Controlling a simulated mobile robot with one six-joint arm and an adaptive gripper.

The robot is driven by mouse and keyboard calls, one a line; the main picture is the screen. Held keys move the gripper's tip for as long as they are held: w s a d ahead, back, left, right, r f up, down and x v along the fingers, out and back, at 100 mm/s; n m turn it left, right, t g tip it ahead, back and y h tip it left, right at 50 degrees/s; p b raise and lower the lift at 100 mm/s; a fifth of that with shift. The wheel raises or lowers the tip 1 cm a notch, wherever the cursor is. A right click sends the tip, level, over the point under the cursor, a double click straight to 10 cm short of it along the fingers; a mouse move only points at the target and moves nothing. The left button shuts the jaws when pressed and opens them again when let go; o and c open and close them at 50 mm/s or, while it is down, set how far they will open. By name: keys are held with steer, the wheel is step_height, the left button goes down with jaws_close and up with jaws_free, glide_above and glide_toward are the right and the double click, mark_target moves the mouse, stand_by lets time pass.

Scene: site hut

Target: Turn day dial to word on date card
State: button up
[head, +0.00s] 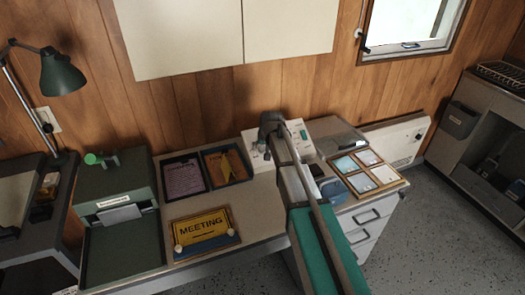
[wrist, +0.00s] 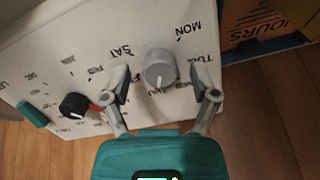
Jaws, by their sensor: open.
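The day dial (wrist: 160,70) is a round grey knob on a white sloped panel (wrist: 60,45), with day words printed around it. MON, SAT and part of TUE are legible; other words are small or covered. A pale mark on the knob points toward the bottom of the wrist view. My gripper (wrist: 163,84) is open, one finger on each side of the knob; I cannot tell whether either touches. In the head view, my gripper (head: 271,128) is over the white panel (head: 298,130) and hides the dial. I cannot tell which card is the date card.
A black knob (wrist: 74,105) with a red part sits left on the panel.

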stand_by(0.3)
jaws_close()
stand_by(0.3)
steer(key=shift+n, duration=0.4)
steer(key=n, duration=0.8)
steer(key=shift+a+f+h, duration=0.1)
steer(key=shift+h, duration=0.3)
steer(key=n, duration=0.5)
steer(key=shift+s+n+t, duration=0.1)
steer(key=shift+n+t, duration=0.2)
steer(key=shift+n, duration=0.1)
steer(key=n, duration=0.5)
steer(key=shift+b, duration=0.4)
steer(key=shift+t, duration=0.3)
